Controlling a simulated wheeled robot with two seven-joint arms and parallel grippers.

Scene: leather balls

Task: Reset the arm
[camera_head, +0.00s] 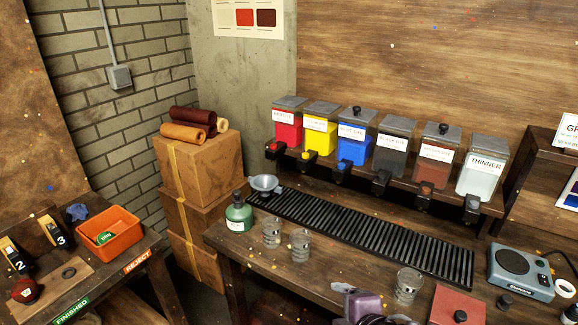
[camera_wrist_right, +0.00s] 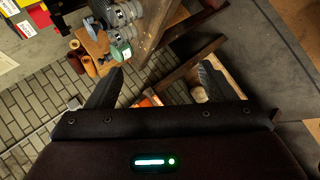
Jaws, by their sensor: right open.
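My right gripper (camera_wrist_right: 162,68) shows in the right wrist view, its two dark fingers spread wide apart with nothing between them. Beyond the fingers, well away, are the wooden bench, the brick floor or wall pattern and the cardboard boxes. A purplish-grey mechanical part shows at the bottom edge there, cut off by the frame. My left gripper is not in view.
The workbench carries a black slatted rack (camera_head: 360,236), a green bottle (camera_head: 239,214), clear glasses (camera_head: 301,245) and a grey scale (camera_head: 521,271). Colour dispensers (camera_head: 354,141) line the shelf behind. An orange bin (camera_head: 110,236) sits on the left table. Stacked boxes (camera_head: 200,168) stand between.

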